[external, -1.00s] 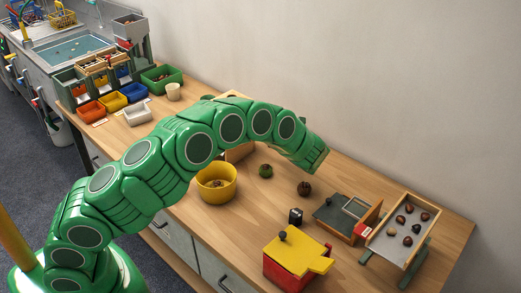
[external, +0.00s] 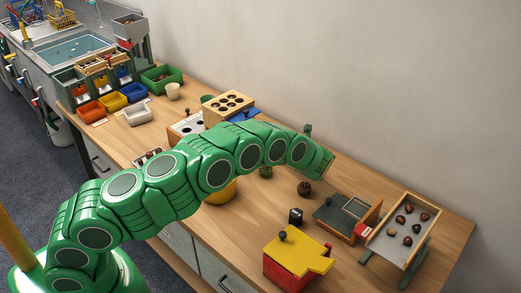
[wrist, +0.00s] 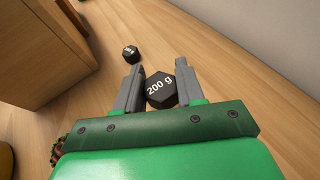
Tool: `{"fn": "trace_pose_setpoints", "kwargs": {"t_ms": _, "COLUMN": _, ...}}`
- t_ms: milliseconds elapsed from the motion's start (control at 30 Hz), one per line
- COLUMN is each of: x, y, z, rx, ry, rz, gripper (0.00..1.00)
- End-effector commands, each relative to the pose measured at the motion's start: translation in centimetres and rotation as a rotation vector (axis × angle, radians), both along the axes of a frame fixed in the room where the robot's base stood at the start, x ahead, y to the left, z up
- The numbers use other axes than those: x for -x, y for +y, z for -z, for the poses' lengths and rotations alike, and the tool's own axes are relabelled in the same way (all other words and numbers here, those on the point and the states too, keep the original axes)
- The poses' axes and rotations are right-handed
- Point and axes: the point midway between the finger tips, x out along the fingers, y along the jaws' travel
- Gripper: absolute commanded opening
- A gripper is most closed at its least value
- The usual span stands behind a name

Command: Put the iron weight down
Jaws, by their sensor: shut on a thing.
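The iron weight (wrist: 160,89) is a black hexagonal block with "200 g" in white on its face. In the wrist view it sits between the two grey fingers of my gripper (wrist: 158,88), which is shut on it. Whether its underside touches the wooden table cannot be told. In the external view my arm's green end is over the back of the table, and the held weight cannot be made out.
A brown wooden box (wrist: 38,50) stands left of the fingers in the wrist view. In the external view, a yellow-lidded red box (external: 292,259), a grey-topped box (external: 345,215) and a tray of chestnuts (external: 382,242) stand at right. Bare tabletop (external: 245,232) shows in front of my arm.

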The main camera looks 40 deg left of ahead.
Motion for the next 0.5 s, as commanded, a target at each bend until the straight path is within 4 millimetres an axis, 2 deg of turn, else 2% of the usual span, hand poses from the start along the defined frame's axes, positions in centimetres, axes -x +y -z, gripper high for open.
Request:
{"fn": "trace_pose_setpoints", "kwargs": {"t_ms": 167, "x": -0.6, "y": 0.0, "z": 0.7, "rx": 0.0, "ry": -0.002, "rz": 0.0, "gripper": 0.01}}
{"fn": "trace_pose_setpoints", "kwargs": {"t_ms": 333, "x": -0.6, "y": 0.0, "z": 2.8, "rx": -0.002, "ry": 0.001, "rz": 0.002, "gripper": 0.01}}
{"fn": "trace_pose_setpoints", "kwargs": {"t_ms": 500, "x": -0.6, "y": -0.1, "z": 3.7, "rx": 0.001, "ry": 0.0, "rz": 0.002, "gripper": 0.01}}
